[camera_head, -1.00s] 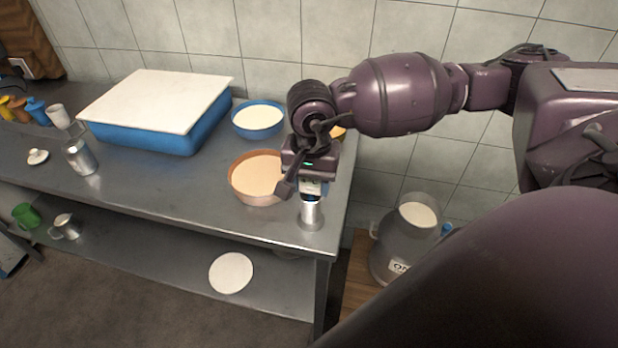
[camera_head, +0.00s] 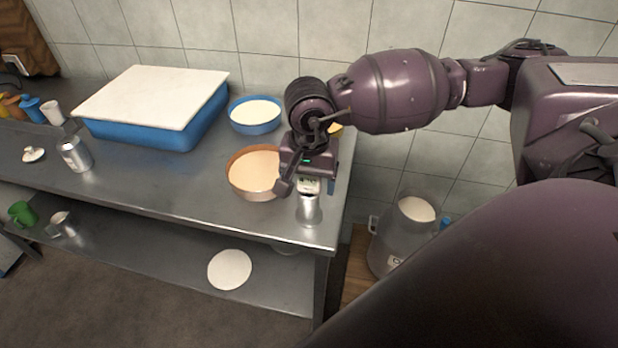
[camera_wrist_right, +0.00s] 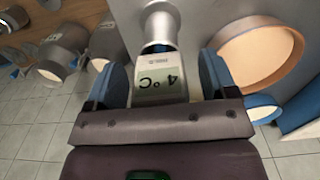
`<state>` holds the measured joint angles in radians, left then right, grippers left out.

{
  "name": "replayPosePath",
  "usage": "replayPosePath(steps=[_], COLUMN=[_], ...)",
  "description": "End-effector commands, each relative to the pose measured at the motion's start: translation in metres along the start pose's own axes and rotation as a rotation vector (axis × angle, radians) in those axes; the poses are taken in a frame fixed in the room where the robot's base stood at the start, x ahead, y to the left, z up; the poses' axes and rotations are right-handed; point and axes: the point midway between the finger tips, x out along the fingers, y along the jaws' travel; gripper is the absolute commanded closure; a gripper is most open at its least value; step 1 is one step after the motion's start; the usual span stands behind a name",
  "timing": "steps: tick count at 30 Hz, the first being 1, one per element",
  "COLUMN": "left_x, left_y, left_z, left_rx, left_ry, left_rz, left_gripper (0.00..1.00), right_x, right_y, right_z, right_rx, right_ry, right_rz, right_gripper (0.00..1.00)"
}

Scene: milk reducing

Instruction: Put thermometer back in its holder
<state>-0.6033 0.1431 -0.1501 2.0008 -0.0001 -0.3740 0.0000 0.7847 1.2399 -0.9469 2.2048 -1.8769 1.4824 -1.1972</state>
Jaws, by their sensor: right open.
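The thermometer (camera_head: 309,185) has a pale head with a display; in the right wrist view its display (camera_wrist_right: 160,84) reads 4 °C. The holder (camera_head: 309,211) is a shiny metal cylinder upright near the table's front right corner; it also shows in the right wrist view (camera_wrist_right: 158,28). The thermometer's head is at the holder's top, and its stem is hidden. My right gripper (camera_head: 308,182) is above the holder. Its blue fingers (camera_wrist_right: 162,72) are open, one on each side of the thermometer's head, with gaps visible. My left gripper is not in view.
An orange-rimmed bowl (camera_head: 232,178) stands just left of the holder, with a blue bowl (camera_head: 255,127) behind it. A large blue tub (camera_head: 150,135) with a white top is farther left. A metal can (camera_head: 75,154) stands at the left. The table's front middle is clear.

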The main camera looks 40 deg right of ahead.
Motion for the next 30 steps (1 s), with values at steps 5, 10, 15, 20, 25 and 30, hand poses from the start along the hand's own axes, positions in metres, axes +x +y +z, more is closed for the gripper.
replayPosePath(steps=[5, 10, 15, 20, 25, 30], left_x=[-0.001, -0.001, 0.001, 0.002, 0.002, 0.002], left_y=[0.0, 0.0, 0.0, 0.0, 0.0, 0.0], left_z=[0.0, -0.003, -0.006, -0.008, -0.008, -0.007], left_rx=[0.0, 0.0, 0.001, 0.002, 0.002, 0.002], left_ry=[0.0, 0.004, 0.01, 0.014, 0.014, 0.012], left_rz=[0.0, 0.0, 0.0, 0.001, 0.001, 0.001], left_gripper=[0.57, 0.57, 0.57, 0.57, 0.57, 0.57], right_x=[-0.012, -0.04, -0.071, -0.094, -0.106, -0.108], right_y=[0.0, -0.001, 0.0, -0.001, 0.0, 0.0], right_z=[-0.001, -0.001, -0.001, 0.0, 0.0, 0.0], right_rx=[0.0, 0.0, 0.0, 0.0, 0.0, 0.0], right_ry=[0.002, 0.003, 0.003, 0.002, 0.001, 0.001], right_rz=[-0.002, -0.003, -0.004, -0.002, 0.0, 0.0], right_gripper=[0.22, 0.22, 0.22, 0.22, 0.22, 0.22])
